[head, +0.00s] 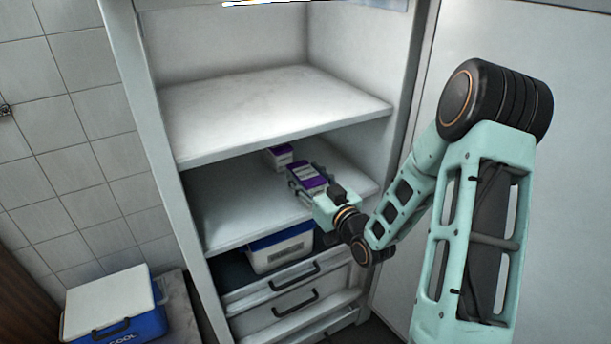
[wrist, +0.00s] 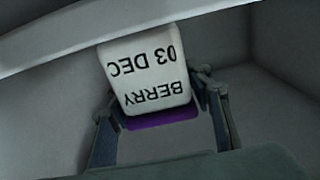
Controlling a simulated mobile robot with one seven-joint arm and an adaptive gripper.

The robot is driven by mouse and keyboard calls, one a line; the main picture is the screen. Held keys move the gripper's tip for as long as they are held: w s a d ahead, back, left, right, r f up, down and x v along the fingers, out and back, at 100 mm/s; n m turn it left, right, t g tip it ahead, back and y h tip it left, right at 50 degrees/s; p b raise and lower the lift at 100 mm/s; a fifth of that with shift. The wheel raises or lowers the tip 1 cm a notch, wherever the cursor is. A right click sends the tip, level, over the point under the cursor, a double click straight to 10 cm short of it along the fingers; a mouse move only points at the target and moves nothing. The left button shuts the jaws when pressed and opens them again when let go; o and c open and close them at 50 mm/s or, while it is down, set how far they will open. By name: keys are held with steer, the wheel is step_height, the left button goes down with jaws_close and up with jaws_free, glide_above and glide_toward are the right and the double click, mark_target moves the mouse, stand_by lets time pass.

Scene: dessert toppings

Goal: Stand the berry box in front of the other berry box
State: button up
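One berry box (head: 280,157), white with a purple band, stands toward the back of the middle shelf (head: 240,205). A second white and purple berry box (head: 306,176) is nearer the shelf front, between the fingers of my gripper (head: 312,187). In the wrist view this held box (wrist: 148,75) shows a white face reading "BERRY 03 DEC" upside down, with purple below it. The fingers (wrist: 158,105) close on its two sides. The held box is in front of and slightly right of the other box. I cannot tell whether it touches the shelf. The other box does not show in the wrist view.
An empty shelf (head: 270,100) lies above, its front edge close over my gripper. The cabinet's right wall (head: 362,165) is near. A blue and white container (head: 281,251) sits below, over drawers. A cooler (head: 115,308) stands at lower left. The middle shelf's left part is clear.

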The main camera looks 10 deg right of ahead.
mark_target(317, 184)
steer(key=shift+o, duration=1.3)
steer(key=shift+r, duration=0.1)
steer(key=shift+r+p, duration=0.15)
steer(key=shift+p, duration=0.15)
steer(key=p+v, duration=0.2)
steer(key=v, duration=0.8)
steer(key=shift+s+r, duration=0.1)
steer(key=shift+r, duration=0.05)
steer(key=shift+f+p+v, duration=0.2)
steer(key=shift+p+v, duration=0.2)
steer(key=shift+v, duration=0.5)
